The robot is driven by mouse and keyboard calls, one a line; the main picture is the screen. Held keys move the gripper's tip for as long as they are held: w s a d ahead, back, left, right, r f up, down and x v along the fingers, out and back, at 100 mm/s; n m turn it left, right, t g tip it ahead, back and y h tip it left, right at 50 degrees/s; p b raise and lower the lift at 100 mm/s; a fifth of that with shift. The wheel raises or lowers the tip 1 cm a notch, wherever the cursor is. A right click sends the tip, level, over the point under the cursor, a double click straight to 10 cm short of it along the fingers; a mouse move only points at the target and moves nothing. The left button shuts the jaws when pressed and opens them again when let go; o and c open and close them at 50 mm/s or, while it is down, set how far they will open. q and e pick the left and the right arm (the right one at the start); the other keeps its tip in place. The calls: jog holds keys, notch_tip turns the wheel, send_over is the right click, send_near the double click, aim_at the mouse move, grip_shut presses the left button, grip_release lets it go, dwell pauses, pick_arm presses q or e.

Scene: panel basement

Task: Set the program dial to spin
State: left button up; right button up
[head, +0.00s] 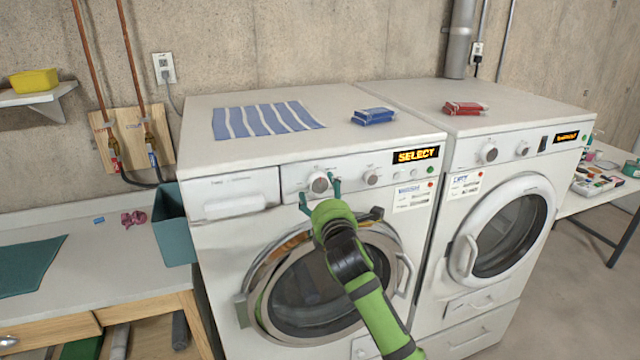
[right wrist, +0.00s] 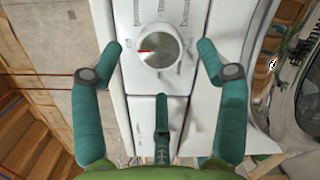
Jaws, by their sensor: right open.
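The program dial (head: 319,182) is a round silver knob on the control panel of the left washing machine (head: 225,257). In the right wrist view the dial (right wrist: 160,46) has a red mark at its left side, with small label marks around it too blurred to read. My right gripper (head: 320,190) is open at the panel, its teal fingers on either side of the dial. In the right wrist view the fingers (right wrist: 162,48) stand apart from the knob, with a third finger below it. The display (head: 416,155) reads SELECT. My left gripper is not in view.
A second knob (head: 371,177) sits right of the dial. The round door (head: 318,285) is below my gripper. A second machine (head: 500,225) stands close on the right. A striped cloth (head: 265,119) and blue packs (head: 374,116) lie on top.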

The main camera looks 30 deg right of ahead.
aim_at(319, 186)
jog(key=shift+p+x, duration=0.45)
jog(key=shift+x, duration=1.15)
jog(key=c, duration=1.1)
jog(key=shift+c, duration=0.2)
